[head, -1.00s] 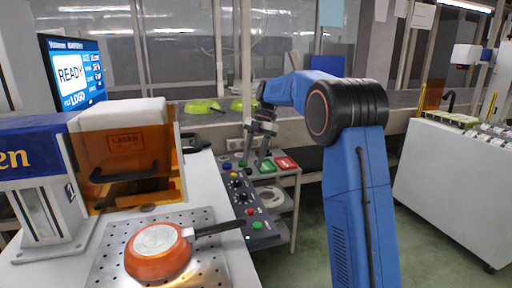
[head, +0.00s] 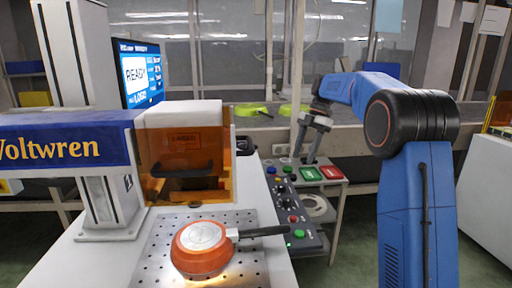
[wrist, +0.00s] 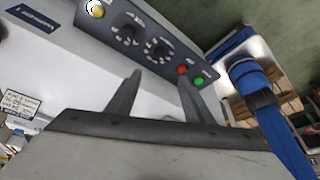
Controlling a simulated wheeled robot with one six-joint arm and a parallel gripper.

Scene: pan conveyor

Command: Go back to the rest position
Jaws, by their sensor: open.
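My gripper (head: 309,146) hangs at the end of my blue arm in the head view, fingers pointing down. It is near the far end of the grey control panel, close to the small stand with a green and a red pad. In the wrist view its two fingers (wrist: 158,92) are spread apart with nothing between them. Past them the control panel (wrist: 140,35) shows, with black knobs and a red and a green button.
An orange pan (head: 203,262) lies upside down on a perforated metal plate (head: 156,262), its black handle pointing right. The laser marker (head: 186,150) stands behind it, beside a monitor (head: 140,73) reading READY. Green pans (head: 251,109) sit on the conveyor at the back.

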